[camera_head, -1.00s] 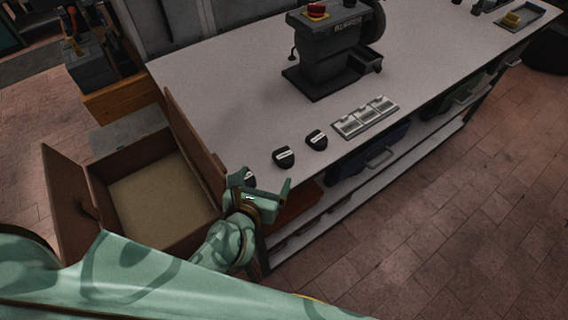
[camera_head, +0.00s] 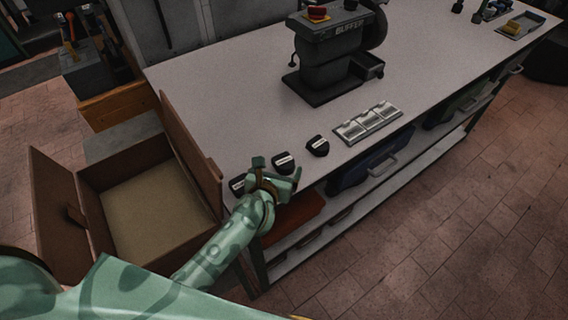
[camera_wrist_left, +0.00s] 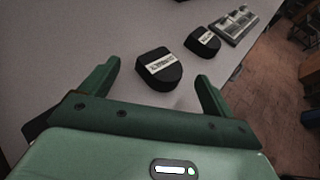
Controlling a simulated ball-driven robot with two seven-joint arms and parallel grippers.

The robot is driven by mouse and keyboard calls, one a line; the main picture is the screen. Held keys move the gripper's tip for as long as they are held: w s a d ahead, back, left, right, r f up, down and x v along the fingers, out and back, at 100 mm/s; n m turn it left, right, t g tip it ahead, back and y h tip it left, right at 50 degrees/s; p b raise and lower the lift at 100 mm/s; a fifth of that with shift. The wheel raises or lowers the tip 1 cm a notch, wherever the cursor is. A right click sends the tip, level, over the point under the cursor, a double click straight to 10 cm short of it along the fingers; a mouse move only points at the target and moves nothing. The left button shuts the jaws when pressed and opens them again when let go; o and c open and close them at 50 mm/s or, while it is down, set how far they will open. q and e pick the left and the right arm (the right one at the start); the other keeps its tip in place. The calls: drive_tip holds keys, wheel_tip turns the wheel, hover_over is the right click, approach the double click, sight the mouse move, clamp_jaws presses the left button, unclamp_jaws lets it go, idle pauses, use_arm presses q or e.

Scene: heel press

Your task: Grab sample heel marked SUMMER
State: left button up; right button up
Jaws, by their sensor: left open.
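Three black heels with white labels sit in a row along the table's near edge: a left heel (camera_head: 238,185), a middle heel (camera_head: 283,162) and a right heel (camera_head: 317,146). The labels are too small or blurred to read surely. My left gripper (camera_head: 277,169) is open and empty, just in front of the middle heel. In the left wrist view, the middle heel (camera_wrist_left: 160,73) lies ahead between the spread fingers, apart from them. The right heel (camera_wrist_left: 203,42) is beyond the right finger. The left heel (camera_wrist_left: 36,124) is mostly hidden behind the gripper. My right gripper is out of view.
A metal tray with compartments (camera_head: 367,122) lies right of the heels. A black machine (camera_head: 330,65) stands farther back on the white table (camera_head: 220,80). An open brown box (camera_head: 92,205) is at left, its raised flap beside the table. Table space behind the heels is clear.

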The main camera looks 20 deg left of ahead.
sight(282, 162)
use_arm(q)
drive_tip(key=x, duration=0.4)
drive_tip(key=shift+s+d+f+b, duration=0.1)
drive_tip(key=shift+b, duration=0.2)
drive_tip(key=shift+s, duration=0.1)
drive_tip(key=shift+c, duration=0.9)
drive_tip(key=c, duration=0.9)
